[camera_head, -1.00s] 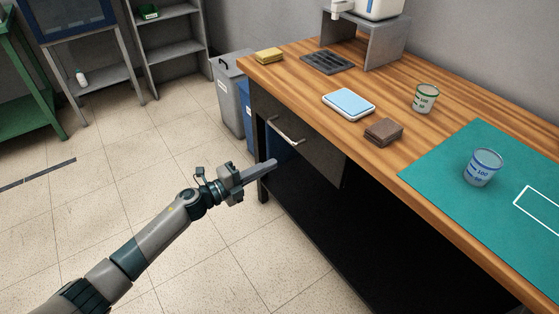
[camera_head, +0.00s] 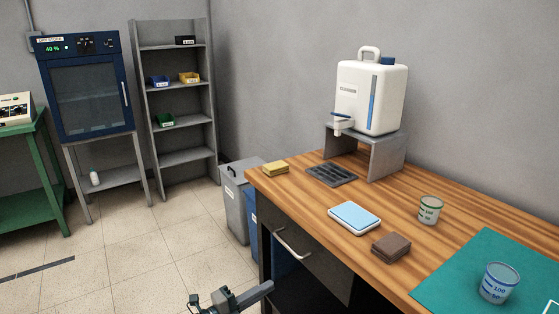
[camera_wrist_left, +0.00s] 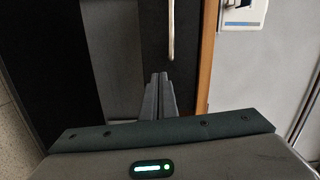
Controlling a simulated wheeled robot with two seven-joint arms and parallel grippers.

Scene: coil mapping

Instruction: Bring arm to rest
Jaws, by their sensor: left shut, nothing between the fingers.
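My left gripper (camera_head: 262,289) is low at the bottom edge of the head view, in front of the wooden bench's dark drawer front. Its fingers are together with nothing between them. In the left wrist view the two closed fingers (camera_wrist_left: 159,92) point toward the dark bench front and the drawer handle (camera_wrist_left: 171,30). The rest of the left arm is below the head view. My right gripper does not show in either view.
Floor on the left is clear.

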